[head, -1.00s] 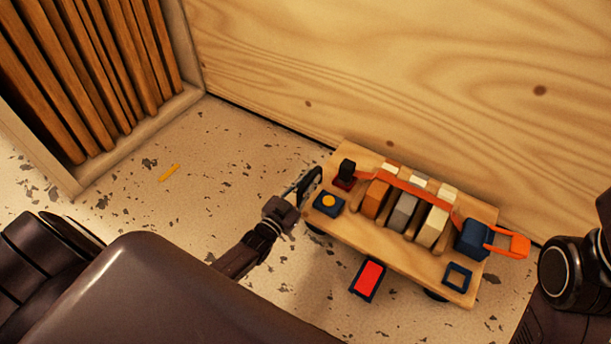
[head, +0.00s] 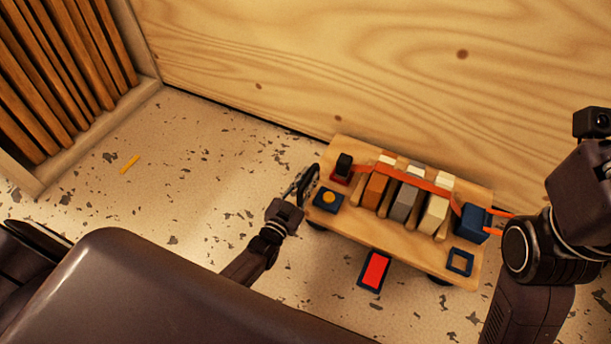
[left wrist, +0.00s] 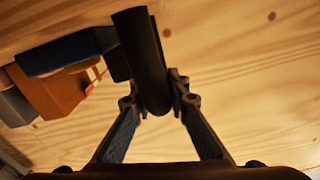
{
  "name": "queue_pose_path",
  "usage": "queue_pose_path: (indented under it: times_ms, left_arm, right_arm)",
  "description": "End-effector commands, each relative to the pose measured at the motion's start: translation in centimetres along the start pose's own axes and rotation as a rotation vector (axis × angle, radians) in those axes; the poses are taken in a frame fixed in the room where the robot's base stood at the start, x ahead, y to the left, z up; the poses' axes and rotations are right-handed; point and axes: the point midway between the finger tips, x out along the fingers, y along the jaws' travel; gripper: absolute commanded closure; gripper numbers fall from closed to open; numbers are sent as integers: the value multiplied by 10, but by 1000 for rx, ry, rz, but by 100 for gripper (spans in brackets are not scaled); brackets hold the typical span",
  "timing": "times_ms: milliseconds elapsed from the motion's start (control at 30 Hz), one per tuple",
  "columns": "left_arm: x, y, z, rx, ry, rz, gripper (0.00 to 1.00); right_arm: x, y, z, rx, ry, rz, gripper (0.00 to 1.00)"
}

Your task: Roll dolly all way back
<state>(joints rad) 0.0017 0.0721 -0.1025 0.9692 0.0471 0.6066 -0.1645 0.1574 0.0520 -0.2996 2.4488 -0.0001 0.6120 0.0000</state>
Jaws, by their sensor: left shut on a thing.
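The wooden dolly (head: 405,250) stands on the speckled floor beside the plywood wall. It carries several rolls or blocks (head: 404,201) in orange, grey and cream under an orange strap (head: 420,182). A dark blue ratchet-like block (head: 471,223) sits at its right end. A red pad in a dark frame (head: 375,271) juts out at its front edge. My left gripper (head: 307,185) is at the dolly's left end. In the left wrist view its fingers are shut on a dark round bar (left wrist: 145,65). My right arm shows at the right; its fingers are not visible.
The plywood wall (head: 330,60) runs close behind the dolly. A slatted wooden frame (head: 95,130) stands at the far left. A small yellow strip (head: 130,164) lies on open floor (head: 200,160) left of the dolly.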

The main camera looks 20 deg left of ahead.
Motion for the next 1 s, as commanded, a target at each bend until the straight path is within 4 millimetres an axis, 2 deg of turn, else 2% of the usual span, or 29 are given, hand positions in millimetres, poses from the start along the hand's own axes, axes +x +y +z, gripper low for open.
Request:
queue_pose_path:
  times_ms: [300, 333, 500, 833, 1000]
  left_arm:
    - [-1, 7, 0, -2, -1, 9, 100]
    - [-1, 7, 0, -2, -1, 9, 84]
    - [-1, 6, 0, -2, -1, 9, 67]
    - [0, 4, -2, -2, 0, 5, 67]
    - [0, 1, -12, -2, 2, 4, 67]
  right_arm:
    - [-1, 0, 1, 1, -6, 1, 100]
    - [-1, 0, 2, 1, -6, 1, 100]
    - [-1, 0, 2, 1, -7, 1, 100]
    - [0, 0, 1, 0, -3, -1, 100]
    - [0, 0, 1, 0, -3, 0, 100]
